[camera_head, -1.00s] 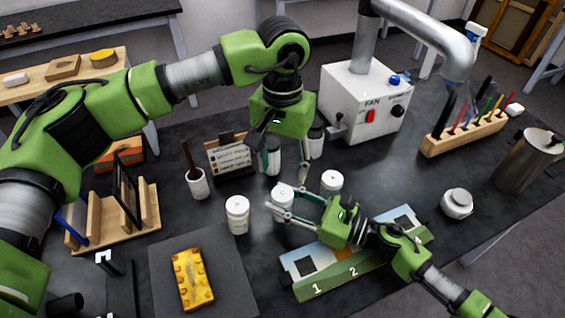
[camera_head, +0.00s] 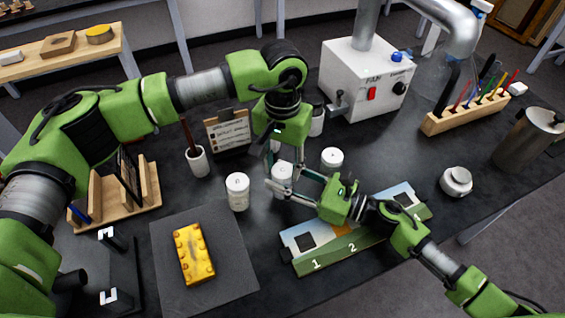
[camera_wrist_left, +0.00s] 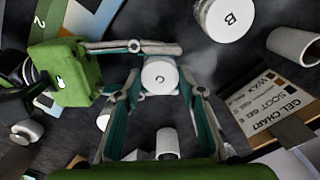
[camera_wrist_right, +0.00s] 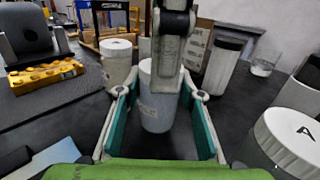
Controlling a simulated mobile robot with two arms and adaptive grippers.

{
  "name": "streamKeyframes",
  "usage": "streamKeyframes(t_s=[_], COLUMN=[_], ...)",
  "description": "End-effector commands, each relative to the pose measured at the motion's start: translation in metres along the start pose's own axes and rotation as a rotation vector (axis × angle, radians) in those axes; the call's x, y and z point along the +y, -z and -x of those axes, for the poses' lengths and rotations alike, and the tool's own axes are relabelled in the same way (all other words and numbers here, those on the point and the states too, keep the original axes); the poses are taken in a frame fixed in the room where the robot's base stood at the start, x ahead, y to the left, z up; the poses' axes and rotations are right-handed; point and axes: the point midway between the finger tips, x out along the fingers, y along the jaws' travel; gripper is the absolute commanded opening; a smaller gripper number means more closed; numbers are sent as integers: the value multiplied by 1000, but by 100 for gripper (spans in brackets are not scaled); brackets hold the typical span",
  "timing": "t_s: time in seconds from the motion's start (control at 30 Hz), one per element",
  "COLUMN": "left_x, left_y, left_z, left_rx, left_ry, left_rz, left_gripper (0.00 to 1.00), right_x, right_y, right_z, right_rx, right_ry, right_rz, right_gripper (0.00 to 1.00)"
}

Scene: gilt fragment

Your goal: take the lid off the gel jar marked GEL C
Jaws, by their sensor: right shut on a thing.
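The GEL C jar (camera_head: 281,180) is a white jar standing on the dark bench, its pale lid on. The lid, marked C (camera_wrist_left: 160,77), shows in the left wrist view. My right gripper (camera_head: 287,188) is shut on the jar's body from the side; the body also shows between its pads in the right wrist view (camera_wrist_right: 155,112). My left gripper (camera_wrist_left: 160,80) points down over the jar, open, with one finger on each side of the lid. In the right wrist view a left finger (camera_wrist_right: 172,50) hides part of the jar's top.
Jar B (camera_head: 237,192) stands close on the left, jar A (camera_head: 332,160) on the right. The gel chart (camera_head: 228,131) and a brush cup (camera_head: 198,161) are behind. A numbered board (camera_head: 330,255) lies under my right arm. A yellow block (camera_head: 193,253) lies on a grey mat.

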Motion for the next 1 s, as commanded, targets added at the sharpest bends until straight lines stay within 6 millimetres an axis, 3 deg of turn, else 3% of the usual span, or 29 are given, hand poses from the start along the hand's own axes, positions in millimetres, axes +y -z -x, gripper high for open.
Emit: streamKeyframes(t_s=[0.07,0.27,0.6,0.87,0.9,0.93,1.0], left_x=[0,0,0,0,0,0,0], left_y=[0,0,0,0,0,0,0], left_z=[0,0,0,1,1,1,1], left_rx=[0,0,1,1,1,1,1], left_ry=[1,1,0,1,1,1,1], left_rz=[0,13,290,296,296,296,295], left_gripper=[10,10,10,10,44,51,53], right_x=[0,0,0,0,0,0,0], right_y=[-1,-1,-1,-1,-1,-1,-1], right_z=[0,0,0,0,0,0,0], right_rx=[-2,-2,-2,-1,-1,-1,-1], right_ry=[0,0,0,0,0,0,0], right_rz=[0,0,0,0,0,0,0], right_gripper=[0,0,0,0,0,0,0])
